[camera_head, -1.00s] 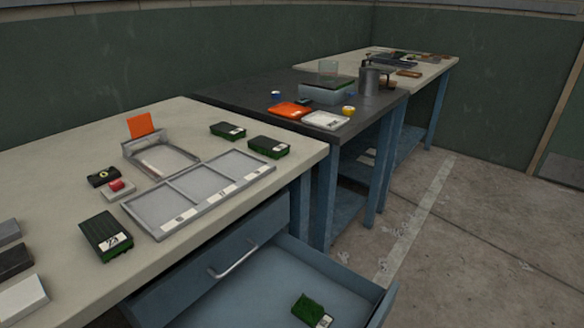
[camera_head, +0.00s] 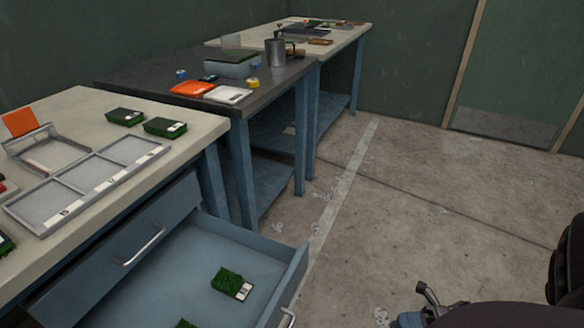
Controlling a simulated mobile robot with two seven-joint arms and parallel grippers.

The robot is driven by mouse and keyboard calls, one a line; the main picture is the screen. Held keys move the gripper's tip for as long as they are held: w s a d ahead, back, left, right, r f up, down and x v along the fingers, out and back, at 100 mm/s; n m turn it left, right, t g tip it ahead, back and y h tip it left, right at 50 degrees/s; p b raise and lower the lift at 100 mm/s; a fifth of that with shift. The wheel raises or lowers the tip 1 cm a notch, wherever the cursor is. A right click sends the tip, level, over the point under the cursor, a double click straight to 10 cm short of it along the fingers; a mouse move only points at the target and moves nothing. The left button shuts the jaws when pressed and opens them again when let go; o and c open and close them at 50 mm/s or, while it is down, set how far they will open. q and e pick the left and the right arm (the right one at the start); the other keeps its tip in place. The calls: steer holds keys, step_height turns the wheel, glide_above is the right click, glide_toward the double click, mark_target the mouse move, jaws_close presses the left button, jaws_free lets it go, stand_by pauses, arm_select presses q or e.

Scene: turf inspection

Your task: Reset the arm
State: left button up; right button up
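Neither of my grippers is in view, and no part of my arms can be made out for sure. The near cream-topped table (camera_head: 92,105) stands at left with a three-part grey tray (camera_head: 40,207) on it. Its drawer (camera_head: 205,268) is pulled open. A green turf sample (camera_head: 231,283) with a white label lies in the drawer, and part of another (camera_head: 185,323) shows at the bottom edge. Two more turf samples, one (camera_head: 125,117) beside the other (camera_head: 165,127), sit on the tabletop behind the tray.
A dark table (camera_head: 120,78) behind holds an orange item (camera_head: 192,88), a white item (camera_head: 228,94) and a metal mug (camera_head: 275,53). A further cream table (camera_head: 345,38) stands at the back. A dark chair-like object (camera_head: 505,315) is at bottom right. Floor between is clear.

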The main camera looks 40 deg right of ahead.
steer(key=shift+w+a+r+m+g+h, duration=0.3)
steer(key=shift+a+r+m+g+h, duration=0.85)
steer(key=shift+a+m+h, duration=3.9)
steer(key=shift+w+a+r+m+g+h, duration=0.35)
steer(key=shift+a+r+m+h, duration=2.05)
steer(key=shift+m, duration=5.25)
arm_select(q)
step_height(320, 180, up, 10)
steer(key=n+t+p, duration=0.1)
steer(key=p, duration=1.4)
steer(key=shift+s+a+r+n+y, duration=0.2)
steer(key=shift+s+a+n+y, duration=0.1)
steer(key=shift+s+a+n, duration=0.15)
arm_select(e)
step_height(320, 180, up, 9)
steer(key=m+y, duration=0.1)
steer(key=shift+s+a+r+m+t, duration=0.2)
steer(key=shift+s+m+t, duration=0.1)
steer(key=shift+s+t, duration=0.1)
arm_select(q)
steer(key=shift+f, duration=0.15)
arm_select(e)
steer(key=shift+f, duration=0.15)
